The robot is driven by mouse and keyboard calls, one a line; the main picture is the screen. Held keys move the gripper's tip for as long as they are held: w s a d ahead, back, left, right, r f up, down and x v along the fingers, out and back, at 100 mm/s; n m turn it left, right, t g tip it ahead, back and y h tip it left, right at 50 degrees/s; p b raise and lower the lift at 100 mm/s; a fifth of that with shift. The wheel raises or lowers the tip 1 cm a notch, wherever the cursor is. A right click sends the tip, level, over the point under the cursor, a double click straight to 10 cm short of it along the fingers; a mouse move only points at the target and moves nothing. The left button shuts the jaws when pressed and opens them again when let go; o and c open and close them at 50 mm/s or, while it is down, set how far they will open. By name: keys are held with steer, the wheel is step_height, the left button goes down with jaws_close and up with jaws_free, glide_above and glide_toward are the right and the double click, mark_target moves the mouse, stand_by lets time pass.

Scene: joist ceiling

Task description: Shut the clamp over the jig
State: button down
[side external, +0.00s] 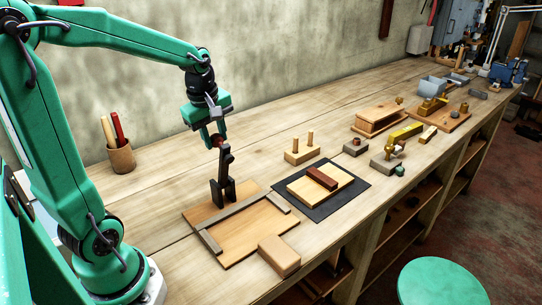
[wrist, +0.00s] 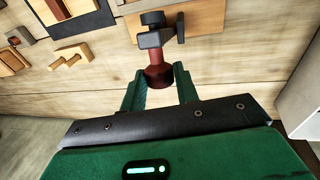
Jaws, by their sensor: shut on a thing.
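The clamp (side external: 223,186) is black with a reddish-brown handle. It stands at the back corner of the jig (side external: 240,228), a flat wooden board with grey fence strips. Its arm points up, almost upright, not down over the board. My gripper (side external: 217,139) is above the clamp, its fingers around the handle's top end. In the wrist view, the clamp (wrist: 154,38) reaches from the board's edge, and its round red knob (wrist: 159,77) sits between my two green fingers (wrist: 160,88). My gripper is shut on this handle. The clamp's far side is hidden.
A tan block (side external: 279,255) sits at the jig's front right corner. A black mat (side external: 352,183) with wooden pieces and a pegged block (side external: 301,155) lie to the right. A cup of tools (side external: 120,158) stands left by the wall. Bare bench lies behind the jig.

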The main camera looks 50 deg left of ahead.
mark_target(226, 147)
steer(key=d, duration=0.4)
steer(key=shift+d+f, duration=0.25)
steer(key=shift+d, duration=0.15)
steer(key=c, duration=1.1)
jaws_free()
steer(key=shift+o, duration=0.2)
step_height(226, 147, up, 8)
steer(key=s, duration=0.1)
steer(key=shift+s+d+f, duration=0.15)
steer(key=shift+s, duration=0.05)
